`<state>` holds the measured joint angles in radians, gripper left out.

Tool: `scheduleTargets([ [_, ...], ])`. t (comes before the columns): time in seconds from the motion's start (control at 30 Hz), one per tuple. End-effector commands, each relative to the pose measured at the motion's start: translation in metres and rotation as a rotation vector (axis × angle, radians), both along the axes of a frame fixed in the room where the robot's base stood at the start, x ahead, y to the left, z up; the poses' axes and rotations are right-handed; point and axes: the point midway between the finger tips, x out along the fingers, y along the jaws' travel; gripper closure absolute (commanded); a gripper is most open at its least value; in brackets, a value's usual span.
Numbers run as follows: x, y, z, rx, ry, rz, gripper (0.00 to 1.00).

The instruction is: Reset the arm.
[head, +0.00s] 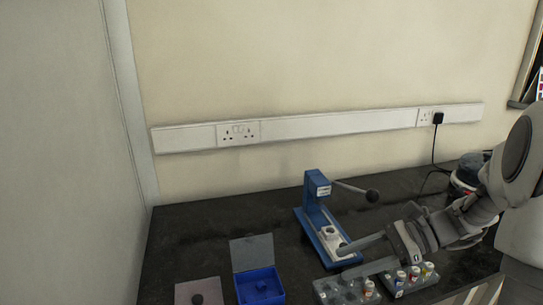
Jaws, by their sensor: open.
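My arm reaches in from the right side of the head view. My gripper (343,264) points left, with its two fingers apart and nothing seen between them. It is in front of the lower part of a blue lever press (316,205) in the picture. I cannot tell whether a finger touches the press. Below the gripper is a grey rack (330,290) with several small vials (400,279) with coloured caps.
A blue box (262,288) with its grey lid raised stands left of the rack. A pinkish block (184,293) with a dark knob is farther left. The dark counter (210,228) is bare at back left.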

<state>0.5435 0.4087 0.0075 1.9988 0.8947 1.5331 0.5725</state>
Motion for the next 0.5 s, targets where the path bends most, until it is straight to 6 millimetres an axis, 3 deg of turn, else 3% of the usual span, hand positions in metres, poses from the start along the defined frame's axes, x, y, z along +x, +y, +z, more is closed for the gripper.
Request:
scheduleTargets([
  [0.2,-0.036,0.025,0.018,-0.246,-0.188,0.206,0.42],
  [0.5,-0.085,0.036,0.037,-0.603,-0.516,0.535,0.42],
])
